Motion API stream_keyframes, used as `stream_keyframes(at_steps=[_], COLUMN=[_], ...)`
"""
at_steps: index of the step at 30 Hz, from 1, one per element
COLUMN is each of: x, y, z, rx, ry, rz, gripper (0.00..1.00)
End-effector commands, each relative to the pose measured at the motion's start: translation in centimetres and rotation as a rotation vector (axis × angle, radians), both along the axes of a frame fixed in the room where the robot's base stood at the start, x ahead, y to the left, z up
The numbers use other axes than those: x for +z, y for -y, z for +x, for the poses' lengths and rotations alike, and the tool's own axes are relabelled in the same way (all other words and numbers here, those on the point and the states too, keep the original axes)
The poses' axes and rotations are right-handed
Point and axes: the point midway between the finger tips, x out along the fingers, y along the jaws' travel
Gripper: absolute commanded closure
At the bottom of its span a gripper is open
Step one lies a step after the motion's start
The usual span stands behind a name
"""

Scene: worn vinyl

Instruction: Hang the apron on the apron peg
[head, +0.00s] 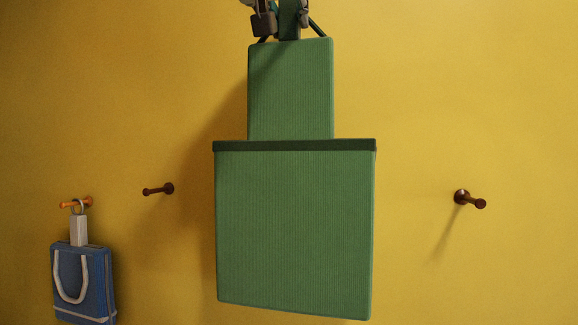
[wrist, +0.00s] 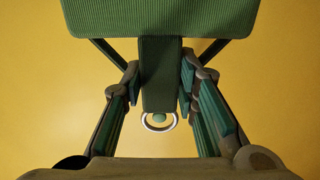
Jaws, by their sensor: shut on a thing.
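The green apron (head: 295,230) hangs upright in the head view, with a narrow bib above a wide skirt and a dark band between. My gripper (head: 287,18) is at the top edge of the head view, shut on the apron's dark green tab. In the wrist view my gripper (wrist: 160,85) has a finger on each side of the tab (wrist: 162,70), and a pale ring (wrist: 158,121) shows at the tab's end. Two dark brown pegs, a left one (head: 158,189) and a right one (head: 469,199), are bare. I cannot tell which is the apron peg; the wall behind the apron is hidden.
A blue bag (head: 100,278) with white handles hangs by a ring from an orange peg (head: 76,203) at the far left. The yellow wall (head: 420,90) is otherwise clear. The left brown peg stands between the bag and the apron.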

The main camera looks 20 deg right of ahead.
Motion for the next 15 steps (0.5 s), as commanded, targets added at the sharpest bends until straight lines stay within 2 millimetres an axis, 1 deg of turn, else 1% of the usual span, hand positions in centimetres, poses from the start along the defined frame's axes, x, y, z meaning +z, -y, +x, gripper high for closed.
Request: stream_keyframes(at_steps=[6,15], x=[0.07,0.08], y=[-0.44,-0.51], z=[-0.71,-0.78], rx=[0.0,0.0], ry=[0.001,0.001], rz=[0.0,0.0], gripper=[1.0,1.0])
